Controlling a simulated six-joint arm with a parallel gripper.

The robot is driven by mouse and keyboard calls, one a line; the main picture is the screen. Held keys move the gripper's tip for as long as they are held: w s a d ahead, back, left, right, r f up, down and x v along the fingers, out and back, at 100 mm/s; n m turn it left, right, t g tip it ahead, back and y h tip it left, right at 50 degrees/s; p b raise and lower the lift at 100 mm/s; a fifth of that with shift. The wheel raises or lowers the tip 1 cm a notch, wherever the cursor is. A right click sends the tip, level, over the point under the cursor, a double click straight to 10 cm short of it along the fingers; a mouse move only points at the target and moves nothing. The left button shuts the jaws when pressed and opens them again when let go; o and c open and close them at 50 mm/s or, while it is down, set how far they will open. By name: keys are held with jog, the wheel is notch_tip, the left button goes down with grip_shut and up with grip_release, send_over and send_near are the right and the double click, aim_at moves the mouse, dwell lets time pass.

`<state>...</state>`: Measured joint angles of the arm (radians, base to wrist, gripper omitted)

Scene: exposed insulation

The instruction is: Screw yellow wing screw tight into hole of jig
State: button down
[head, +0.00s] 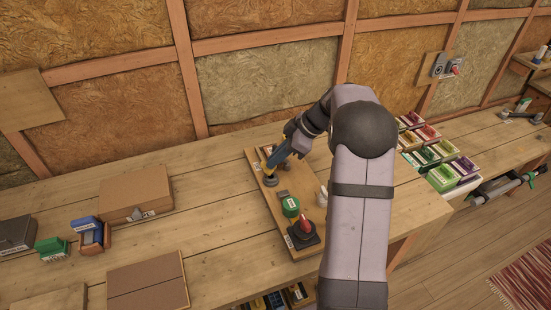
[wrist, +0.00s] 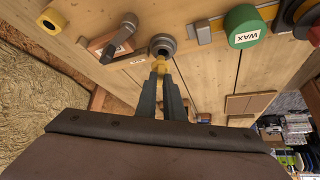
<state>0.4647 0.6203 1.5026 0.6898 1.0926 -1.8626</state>
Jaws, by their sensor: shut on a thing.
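My gripper (wrist: 162,76) is shut on the yellow wing screw (wrist: 160,65) in the wrist view. The screw is small and sits between the fingertips, close in front of a round grey collar with a dark hole (wrist: 162,46). I cannot tell whether the screw's tip is inside the hole or just short of it. In the head view my gripper (head: 275,161) points down over the left side of the wooden jig board (head: 302,243). The round grey collar (head: 271,181) shows there just below the fingers. The screw itself is not clear in the head view.
The board also carries a green round WAX piece (head: 290,206), a red-handled dark knob (head: 305,230) and, in the wrist view, a grey lever (wrist: 120,38) and another yellow part (wrist: 52,20). Colourful boxes (head: 440,160) stand at right.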

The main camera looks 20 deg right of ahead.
jog(key=shift+f+b, duration=0.45)
jog(key=shift+r, duration=0.25)
jog(key=shift+r, duration=0.25)
jog(key=shift+s+d, duration=0.15)
jog(key=shift+d, duration=0.15)
dwell(0.9)
jog(key=shift+b, duration=0.85)
dwell(1.1)
jog(key=shift+f+b, duration=1.3)
jog(key=shift+f, duration=0.05)
dwell(0.3)
jog(key=c, duration=1.8)
grip_release()
